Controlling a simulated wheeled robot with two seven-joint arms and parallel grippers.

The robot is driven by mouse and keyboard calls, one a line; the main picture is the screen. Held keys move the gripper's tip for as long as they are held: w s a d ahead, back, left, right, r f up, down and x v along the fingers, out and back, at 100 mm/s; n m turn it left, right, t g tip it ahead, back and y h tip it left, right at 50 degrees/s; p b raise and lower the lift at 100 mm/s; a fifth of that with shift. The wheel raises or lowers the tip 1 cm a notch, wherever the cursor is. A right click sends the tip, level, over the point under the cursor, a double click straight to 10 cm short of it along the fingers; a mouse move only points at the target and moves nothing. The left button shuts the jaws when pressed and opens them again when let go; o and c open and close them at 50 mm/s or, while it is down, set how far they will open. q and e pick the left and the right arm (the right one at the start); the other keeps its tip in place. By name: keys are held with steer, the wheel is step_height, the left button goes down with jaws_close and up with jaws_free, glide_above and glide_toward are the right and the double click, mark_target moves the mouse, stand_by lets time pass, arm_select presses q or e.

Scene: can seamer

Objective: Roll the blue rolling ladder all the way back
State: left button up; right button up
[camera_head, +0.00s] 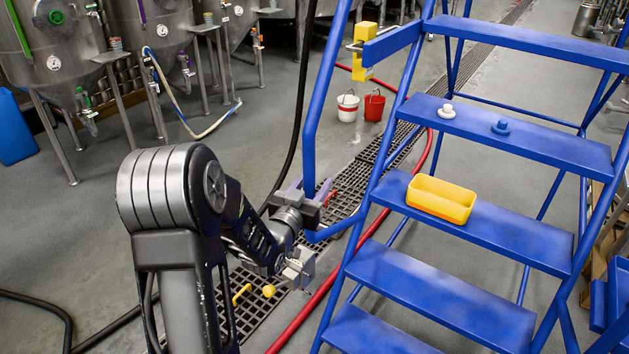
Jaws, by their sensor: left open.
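The blue rolling ladder (470,225) fills the right half of the view, with several flat steps and tubular rails. Its left handrail (322,90) comes down to a bend beside my left gripper (318,196). My left arm reaches in from the bottom left, and the gripper is open at this lower part of the handrail. I cannot tell whether the tube lies between the fingers or just beside them. The ladder's wheels are not clearly visible. My right gripper is not in view.
A yellow tray (440,198) and two small knobs, white (446,111) and blue (501,127), sit on steps. A red hose (325,285) runs along a floor grate (262,300). White (347,106) and red (374,106) buckets stand behind. Steel tanks (60,45) stand back left.

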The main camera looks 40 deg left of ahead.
arm_select(q)
steer(key=shift+w, duration=0.25)
jaws_close()
stand_by(0.3)
stand_by(0.9)
